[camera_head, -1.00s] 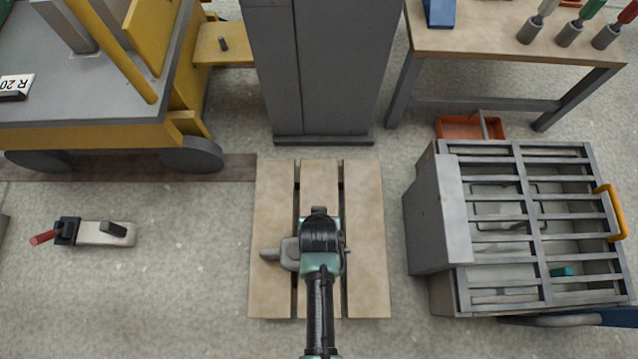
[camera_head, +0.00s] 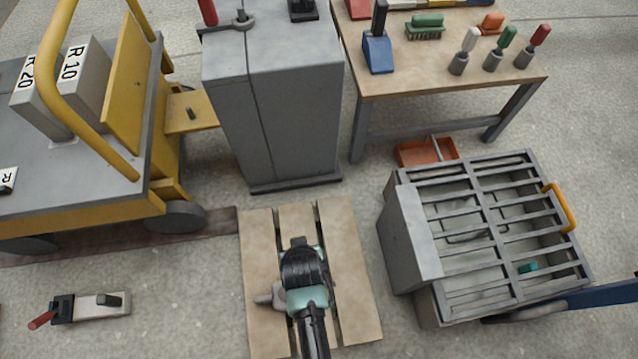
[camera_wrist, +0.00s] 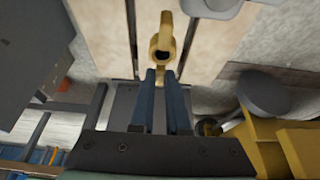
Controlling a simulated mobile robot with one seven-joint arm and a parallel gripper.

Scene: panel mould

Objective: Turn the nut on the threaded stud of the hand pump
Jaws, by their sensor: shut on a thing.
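In the wrist view, my gripper (camera_wrist: 161,80) has its two dark blue fingers close together on the near end of a brass-coloured piece (camera_wrist: 166,28) with a ring-shaped end. The piece sticks out beyond the fingertips. In the head view, my arm covers the gripper. A tall grey cabinet-like body (camera_head: 275,115) stands behind the slatted board. On its top is a red handle (camera_head: 208,12) and a short stud in a grey ring-ended part (camera_head: 243,20). This may be the hand pump; I cannot make out the nut or any thread.
The slatted board (camera_head: 350,270) lies on the floor under my arm. A yellow cart (camera_head: 90,215) stands left, a workbench (camera_head: 440,80) back right, and a grey barred crate (camera_head: 410,235) right. A red-handled clamp-like thing (camera_head: 88,308) lies front left, with bare floor around it.

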